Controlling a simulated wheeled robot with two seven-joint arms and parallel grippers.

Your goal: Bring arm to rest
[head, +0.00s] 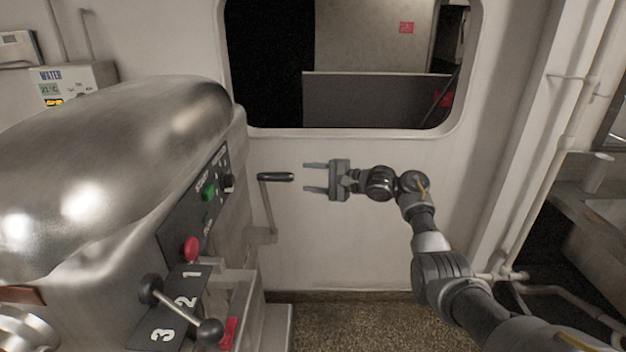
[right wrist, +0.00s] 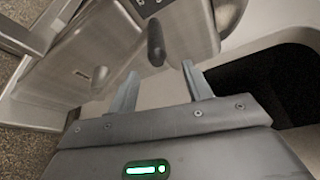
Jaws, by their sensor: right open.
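My right gripper (head: 315,178) is open and empty, held in the air with its fingers pointing left. Its two fingers also show in the right wrist view (right wrist: 158,92), spread apart with nothing between them. A crank handle with a dark grip (head: 276,177) on the side of the mixer is just left of the fingertips in the head view, apart from them in the picture. The handle's dark grip shows beyond the fingers in the right wrist view (right wrist: 156,45). My left gripper is not in view.
A large steel mixer (head: 120,170) fills the left, with a green button (head: 208,193), a red button (head: 190,248) and a gear lever (head: 180,310). A window opening (head: 380,100) is in the back wall. Pipes (head: 560,140) run at the right. Speckled floor (head: 370,325) is clear below.

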